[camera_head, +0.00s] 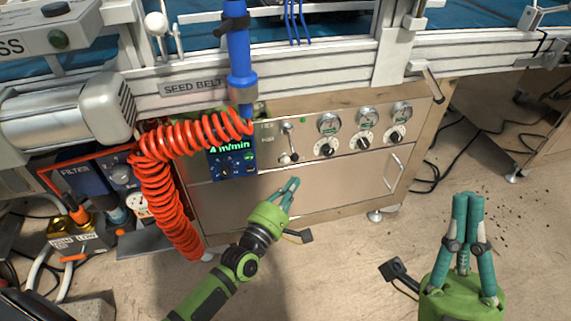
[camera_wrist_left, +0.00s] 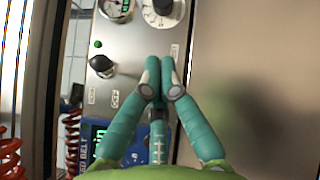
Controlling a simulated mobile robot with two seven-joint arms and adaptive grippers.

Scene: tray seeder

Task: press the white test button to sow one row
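I cannot make out a white test button in either view. The metal control panel (camera_head: 352,160) stands in the middle of the head view, with gauges, black knobs and a lever switch (camera_head: 288,157). My left gripper (camera_head: 292,184) is in front of the panel's lower part, below the lever switch, with nothing between its fingers. My right gripper (camera_head: 468,198) is shut and empty over the floor at the right.
A blue speed display (camera_head: 232,160) is left of the lever switch. A coiled red hose (camera_head: 165,190) hangs beside it. A blue pipe (camera_head: 240,60) comes down above the panel. The floor at right is mostly free.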

